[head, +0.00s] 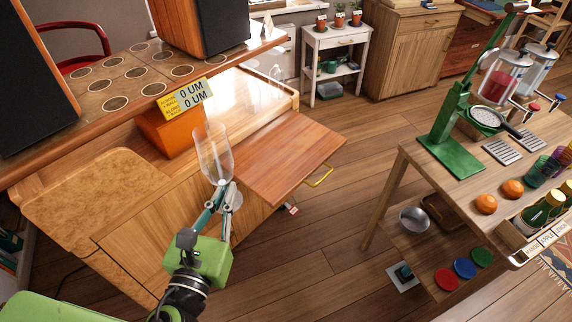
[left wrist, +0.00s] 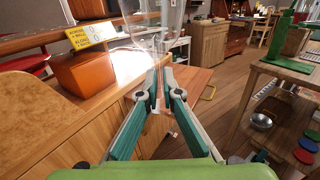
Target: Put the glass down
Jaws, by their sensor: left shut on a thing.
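A clear, tall glass (head: 212,150) stands upright in my left gripper (head: 223,192), which is shut on its lower end. In the left wrist view the glass (left wrist: 152,22) rises from between the fingertips of my left gripper (left wrist: 160,82), and its top is cut off by the frame. In the head view the glass overlaps the wooden counter and the near left end of a reddish wooden board (head: 290,150). I cannot tell how high it is above them. My right gripper is not in view.
An orange box (head: 168,133) with a yellow sign (head: 185,98) stands on the counter behind the glass. Speakers (head: 205,22) stand on the shelf above. At the right, a wooden table (head: 415,150) holds a green press (head: 455,130), oranges and bottles. The board's surface looks bare.

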